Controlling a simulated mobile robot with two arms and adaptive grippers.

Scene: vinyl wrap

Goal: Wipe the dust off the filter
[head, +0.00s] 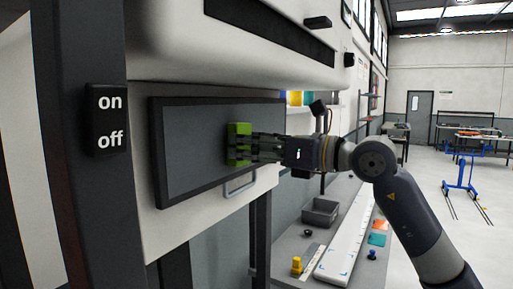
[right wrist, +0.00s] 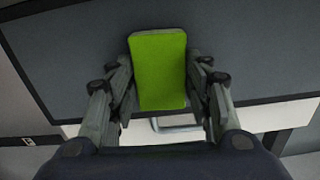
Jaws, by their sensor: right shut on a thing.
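The filter (head: 190,147) is a dark grey rectangular panel with a black frame, set upright in the white machine front. It also fills the upper part of the right wrist view (right wrist: 240,45). A green block-shaped wiper (head: 240,131) is at the right half of the filter, against or very near its face. My right gripper (head: 246,149) is shut on the green wiper (right wrist: 159,70), with fingers on both sides of it. I cannot make out dust on the panel. My left gripper is not in view.
An on/off switch (head: 108,120) sits on the dark post at left. A metal handle (head: 240,186) is below the filter. A bench (head: 290,243) at lower right holds a grey bin (head: 320,212), a long white board (head: 348,240) and small parts. Open floor lies far right.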

